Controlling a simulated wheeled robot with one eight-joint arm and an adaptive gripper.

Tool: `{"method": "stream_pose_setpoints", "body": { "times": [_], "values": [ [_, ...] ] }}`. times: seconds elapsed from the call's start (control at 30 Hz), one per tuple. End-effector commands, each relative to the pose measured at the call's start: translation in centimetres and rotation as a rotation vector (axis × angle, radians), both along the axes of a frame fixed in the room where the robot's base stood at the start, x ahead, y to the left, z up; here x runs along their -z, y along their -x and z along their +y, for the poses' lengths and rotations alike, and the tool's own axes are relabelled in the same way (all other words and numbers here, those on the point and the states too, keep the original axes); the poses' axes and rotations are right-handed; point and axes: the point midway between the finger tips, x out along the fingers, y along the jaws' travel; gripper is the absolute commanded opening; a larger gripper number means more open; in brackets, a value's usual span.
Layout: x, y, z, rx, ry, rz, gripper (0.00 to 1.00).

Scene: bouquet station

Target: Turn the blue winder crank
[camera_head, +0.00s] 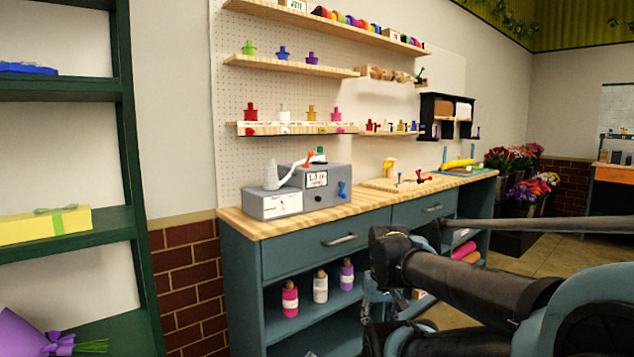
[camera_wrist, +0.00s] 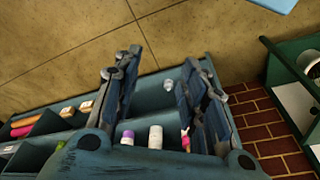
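The blue winder crank (camera_head: 341,189) is a small upright blue handle at the right front of a grey box machine (camera_head: 318,182) on the wooden counter. The crank is not visible in the wrist view.
The wooden counter (camera_head: 375,201) tops a teal cabinet with drawers and open shelves. Pink, white and purple bottles (camera_head: 320,287) stand on a shelf. A yellow tool (camera_head: 388,165) stands on the counter right of the machine. A green rack (camera_head: 128,150) stands at the left.

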Motion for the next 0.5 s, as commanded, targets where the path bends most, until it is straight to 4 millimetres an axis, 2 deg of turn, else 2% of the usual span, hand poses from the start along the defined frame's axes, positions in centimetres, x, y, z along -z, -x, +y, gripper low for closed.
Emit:
{"method": "stream_pose_setpoints", "body": {
  "times": [0.13,0.2,0.37,0.5],
  "values": [
    [-0.6,0.7,0.2,-0.005,-0.010,-0.013,0.39],
    [-0.9,0.2,0.6,-0.018,-0.030,-0.018,0.39],
    [-2.3,-2.6,2.4,-0.078,-0.123,-0.047,0.39],
    [-3.9,-5.9,4.1,-0.145,-0.221,-0.097,0.39]
  ]
}}
